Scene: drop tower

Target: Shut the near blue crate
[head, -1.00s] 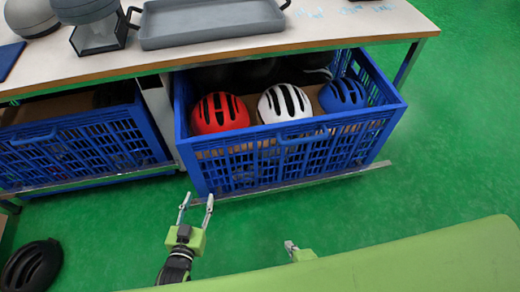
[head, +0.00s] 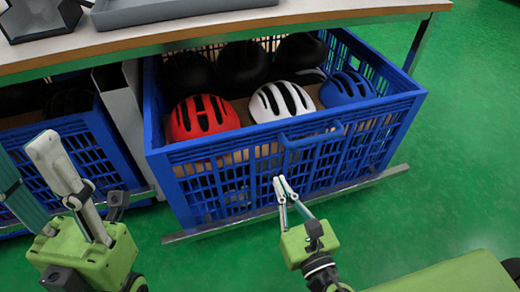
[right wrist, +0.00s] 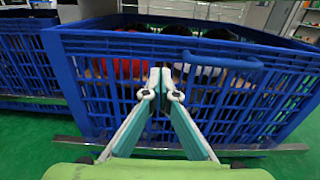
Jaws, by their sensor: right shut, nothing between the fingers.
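The near blue crate (head: 235,190) stands pulled out from under the workbench, its open top showing helmets. A blue handle (head: 310,137) sits on its front wall's upper part; it also shows in the right wrist view (right wrist: 218,61). My right gripper (head: 279,180) is shut and empty, with its fingertips at the crate's front wall, below the handle. In the right wrist view its tips (right wrist: 160,78) meet in front of the lattice, left of the handle; I cannot tell if they touch it. My left gripper (head: 32,160) is at the left, its fingers apart and empty.
Red (head: 203,117), white (head: 281,101) and blue (head: 347,88) helmets lie in the crate, with black ones behind. Another blue crate (head: 70,150) sits to the left. The workbench top (head: 330,10) overhangs the crate's back. Green floor (head: 465,150) is clear to the right.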

